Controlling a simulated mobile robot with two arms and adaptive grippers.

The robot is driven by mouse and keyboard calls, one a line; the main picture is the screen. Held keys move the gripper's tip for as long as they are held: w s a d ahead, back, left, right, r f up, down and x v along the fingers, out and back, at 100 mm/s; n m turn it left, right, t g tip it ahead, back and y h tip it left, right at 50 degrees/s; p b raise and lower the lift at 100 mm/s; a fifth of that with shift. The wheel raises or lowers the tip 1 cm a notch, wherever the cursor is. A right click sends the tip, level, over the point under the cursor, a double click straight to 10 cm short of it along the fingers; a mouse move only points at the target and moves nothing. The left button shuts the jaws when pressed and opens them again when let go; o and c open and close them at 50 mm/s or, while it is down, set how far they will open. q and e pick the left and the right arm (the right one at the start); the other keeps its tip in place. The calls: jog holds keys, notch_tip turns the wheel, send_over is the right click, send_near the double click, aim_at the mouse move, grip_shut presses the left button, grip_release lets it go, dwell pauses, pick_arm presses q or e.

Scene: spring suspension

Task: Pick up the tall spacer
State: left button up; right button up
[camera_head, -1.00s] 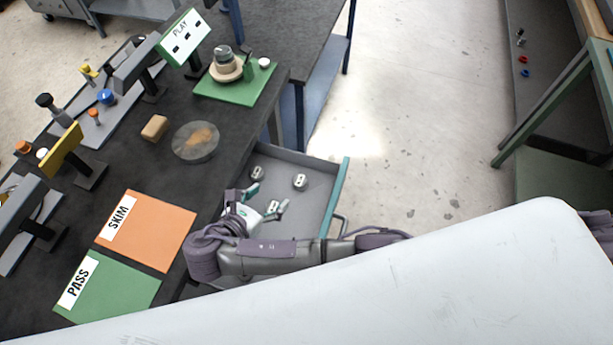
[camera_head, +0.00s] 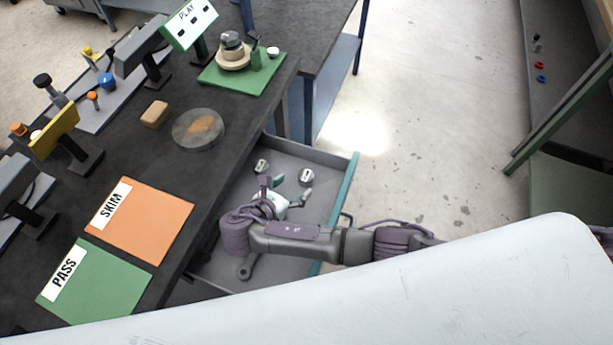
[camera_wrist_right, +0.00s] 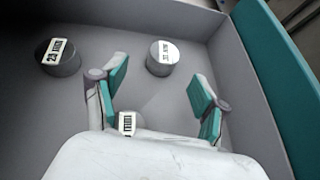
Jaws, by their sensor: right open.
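Grey cylindrical spacers with white labels stand in the open drawer (camera_head: 336,198). One (camera_head: 261,166) is at the back left; in the right wrist view it (camera_wrist_right: 58,57) reads "23 mm". Another (camera_head: 306,177) stands to its right; its label in the wrist view (camera_wrist_right: 162,58) is hard to read. A third spacer (camera_wrist_right: 127,122) is partly covered by my gripper's body, with only "mm" legible; the head view hides it. Which is tallest is unclear. My right gripper (camera_head: 287,189) is open and empty. In the wrist view its fingertips (camera_wrist_right: 158,76) spread just short of the second spacer. My left gripper is not in view.
The drawer's teal front (camera_head: 341,200) and grey walls bound the space around my gripper. The dark bench (camera_head: 215,165) beside it carries an orange SKIM mat (camera_head: 150,225), a green PASS mat (camera_head: 105,285), a round clear dish (camera_head: 190,140) and a tan block (camera_head: 155,114).

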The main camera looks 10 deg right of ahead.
aim_at(304, 179)
jog(key=x, duration=0.5)
jog(key=shift+w+d+p, duration=0.15)
jog(key=shift+d+p, duration=0.15)
jog(key=shift+d, duration=0.2)
jog(key=c, duration=1.3)
jog(key=shift+c, duration=0.2)
